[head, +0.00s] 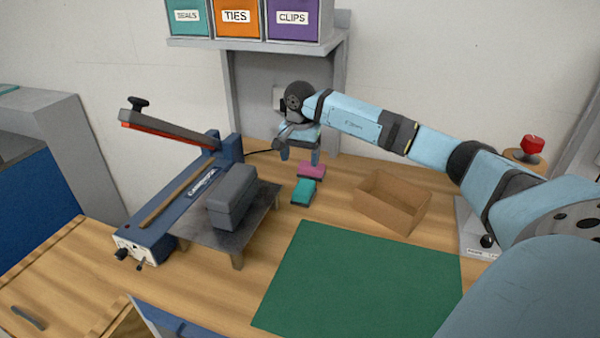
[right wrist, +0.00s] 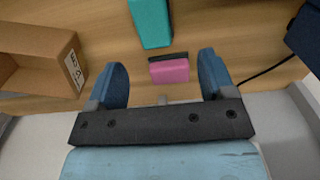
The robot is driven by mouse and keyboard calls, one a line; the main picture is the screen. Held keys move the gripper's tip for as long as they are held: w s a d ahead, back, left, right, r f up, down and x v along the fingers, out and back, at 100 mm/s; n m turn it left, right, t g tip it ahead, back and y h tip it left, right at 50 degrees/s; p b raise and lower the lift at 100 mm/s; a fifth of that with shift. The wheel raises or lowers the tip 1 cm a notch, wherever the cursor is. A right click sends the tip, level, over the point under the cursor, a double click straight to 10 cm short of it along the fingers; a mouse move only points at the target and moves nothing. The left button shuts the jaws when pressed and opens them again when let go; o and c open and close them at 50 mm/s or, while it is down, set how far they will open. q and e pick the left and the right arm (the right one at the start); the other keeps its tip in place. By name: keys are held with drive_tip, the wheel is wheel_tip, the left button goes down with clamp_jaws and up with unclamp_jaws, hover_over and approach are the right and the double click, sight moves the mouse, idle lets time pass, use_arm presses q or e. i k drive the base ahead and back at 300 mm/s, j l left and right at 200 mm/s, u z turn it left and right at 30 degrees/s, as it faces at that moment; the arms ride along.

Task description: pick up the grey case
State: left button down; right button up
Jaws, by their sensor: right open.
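The grey case (head: 231,196) lies on the dark metal plate of the blue sealer, left of the middle in the head view. It is not in the right wrist view. My right gripper (head: 299,162) is at the back of the table, right of the case and well apart from it. Its fingers point down over a pink block (head: 312,170). In the right wrist view the two blue fingers (right wrist: 163,80) are spread, with the pink block (right wrist: 169,69) showing between and beyond them. Nothing is held. My left gripper is not seen.
The blue sealer (head: 150,220) has a raised lever arm (head: 170,129) left of the case. A teal block (head: 304,191) lies in front of the pink one. A cardboard box (head: 392,204) stands to the right. A green mat (head: 360,285) is bare. Labelled bins sit on a shelf (head: 250,43) above.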

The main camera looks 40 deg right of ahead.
sight(226, 204)
drive_tip(key=k+j, duration=0.75)
drive_tip(key=j, duration=0.2)
